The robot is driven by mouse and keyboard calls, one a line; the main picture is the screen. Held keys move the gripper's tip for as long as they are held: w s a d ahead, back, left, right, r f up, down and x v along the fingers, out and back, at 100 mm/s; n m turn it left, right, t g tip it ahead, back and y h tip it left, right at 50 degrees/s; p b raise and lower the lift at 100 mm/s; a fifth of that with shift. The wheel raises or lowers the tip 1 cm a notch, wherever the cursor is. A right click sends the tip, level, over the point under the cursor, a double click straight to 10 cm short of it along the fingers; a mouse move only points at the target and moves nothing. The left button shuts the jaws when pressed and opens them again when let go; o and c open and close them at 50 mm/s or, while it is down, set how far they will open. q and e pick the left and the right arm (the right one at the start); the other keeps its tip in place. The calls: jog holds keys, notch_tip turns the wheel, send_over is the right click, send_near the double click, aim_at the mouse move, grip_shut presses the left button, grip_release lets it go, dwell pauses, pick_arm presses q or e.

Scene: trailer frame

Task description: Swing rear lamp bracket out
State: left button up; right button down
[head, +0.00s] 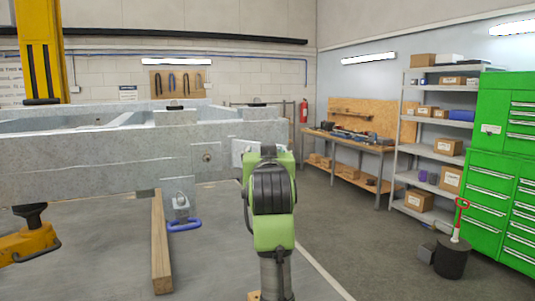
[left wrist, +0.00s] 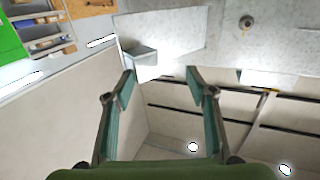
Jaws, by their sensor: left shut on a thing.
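The trailer frame (head: 100,160) is a long grey metal structure at the left and middle of the head view. A pale plate, which looks like the rear lamp bracket (head: 240,148), shows at its right end, partly hidden behind my green left arm. In the left wrist view the bracket (left wrist: 165,35) is a light plate with a small bent tab, beside the frame face with its round bolt hole (left wrist: 246,22). My left gripper (left wrist: 160,74) is shut on the bracket; its fingertips stand apart at the plate's edge. The exact contact is unclear. My right gripper is out of view.
A workbench (head: 350,143), shelves (head: 430,150) and green cabinets (head: 505,170) line the right.

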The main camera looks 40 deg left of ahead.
pick_arm(q)
jog(key=s+b, duration=0.2)
jog(key=s, duration=1.3)
jog(key=shift+s+f, duration=0.25)
jog(key=shift+s, duration=0.15)
dwell(0.9)
dwell(0.5)
jog(key=shift+r, duration=0.1)
